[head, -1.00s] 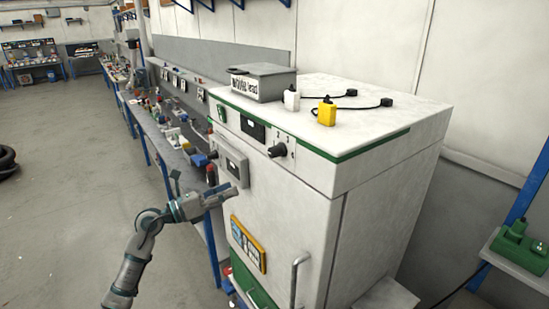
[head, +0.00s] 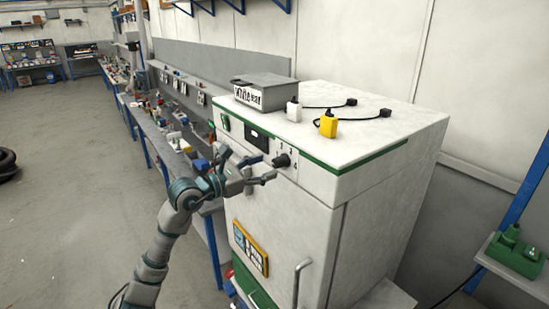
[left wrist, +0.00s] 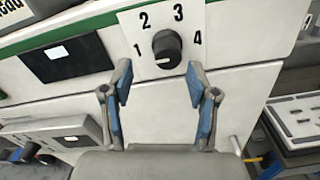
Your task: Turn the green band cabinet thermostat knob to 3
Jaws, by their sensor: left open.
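The thermostat knob (head: 281,160) is a black dial on the upper front of the white cabinet with a green band (head: 318,159). In the left wrist view the knob (left wrist: 167,46) sits among printed numbers 1 to 4, with 3 above it slightly right. A pale mark shows at the knob's lower edge, away from the 3. My left gripper (head: 264,169) is in front of the panel, just left of and below the knob. The left wrist view shows its blue-padded fingers (left wrist: 158,82) spread, empty, just below the knob and apart from it.
A dark display (left wrist: 68,60) is left of the knob. A grey box (head: 264,92), a white plug (head: 293,109) and a yellow plug (head: 328,122) sit on the cabinet top. A door handle (head: 299,283) sticks out below. Open floor lies left.

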